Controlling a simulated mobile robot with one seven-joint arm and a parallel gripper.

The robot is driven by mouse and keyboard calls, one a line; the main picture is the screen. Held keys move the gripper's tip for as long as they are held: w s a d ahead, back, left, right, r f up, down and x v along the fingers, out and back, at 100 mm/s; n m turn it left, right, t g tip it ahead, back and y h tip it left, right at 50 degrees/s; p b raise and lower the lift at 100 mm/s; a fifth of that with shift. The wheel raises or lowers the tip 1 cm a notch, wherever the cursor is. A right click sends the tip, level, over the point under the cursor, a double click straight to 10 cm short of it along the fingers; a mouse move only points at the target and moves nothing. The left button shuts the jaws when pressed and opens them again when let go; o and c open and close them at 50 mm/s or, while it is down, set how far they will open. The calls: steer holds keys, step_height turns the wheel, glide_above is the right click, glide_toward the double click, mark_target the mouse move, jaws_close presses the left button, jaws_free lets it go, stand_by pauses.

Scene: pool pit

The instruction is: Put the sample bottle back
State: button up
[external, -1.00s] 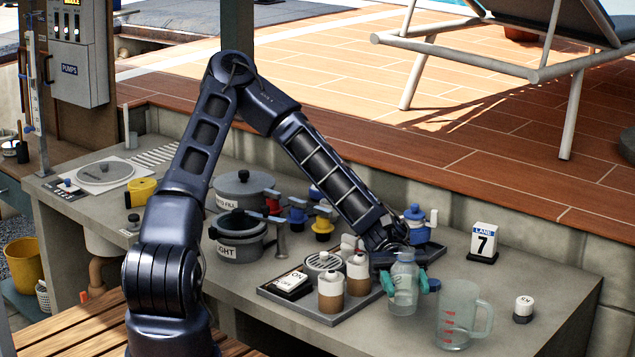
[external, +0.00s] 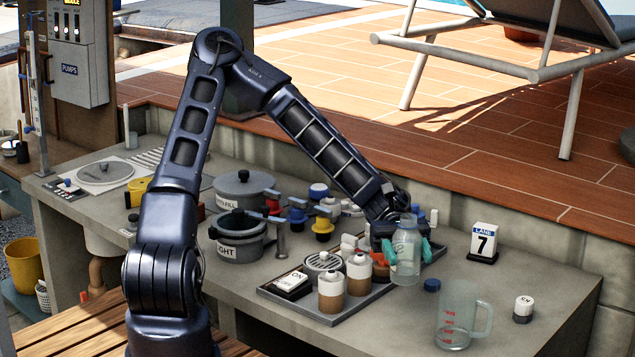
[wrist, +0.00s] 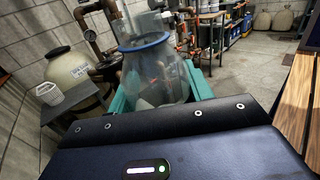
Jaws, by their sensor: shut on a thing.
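The sample bottle (external: 407,262) is clear, empty-looking and upright, with a ribbed clear neck. My gripper (external: 407,250) is shut on it, with one teal finger on each side. The bottle also shows between the teal fingers in the wrist view (wrist: 155,75), where a blue ring shows across its upper part. In the external view the bottle is beside the right part of the grey tray (external: 330,318). I cannot tell exactly how far its base is above the counter. A small dark blue cap (external: 432,285) lies on the counter just right of the bottle.
A measuring jug (external: 458,325) stands at the front right, near a small white-topped block (external: 523,309). A lane 7 sign (external: 484,243) stands behind. Brown-and-white bottles (external: 331,290) and a switch box (external: 291,285) sit on the tray. The counter between jug and sign is clear.

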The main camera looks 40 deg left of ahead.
step_height(320, 180, up, 11)
steer(key=shift+f, duration=0.1)
steer(key=shift+w+d+r, duration=0.1)
steer(key=shift+r, duration=0.15)
steer(key=w+d+n+t+h, duration=0.1)
steer(key=w+d+n+t, duration=0.4)
steer(key=w, duration=0.6)
steer(key=w+d+n+t+h, duration=0.1)
steer(key=w+n+t, duration=0.3)
steer(key=w+t, duration=0.55)
steer(key=w+d+n+t+h, duration=0.1)
steer(key=w+d+n+t, duration=0.3)
steer(key=w, duration=0.9)
steer(key=shift+t, duration=0.35)
steer(key=f, duration=2.5)
steer(key=shift+a, duration=0.3)
steer(key=shift+f, duration=0.15)
steer(key=o, duration=1.1)
steer(key=shift+c, duration=0.2)
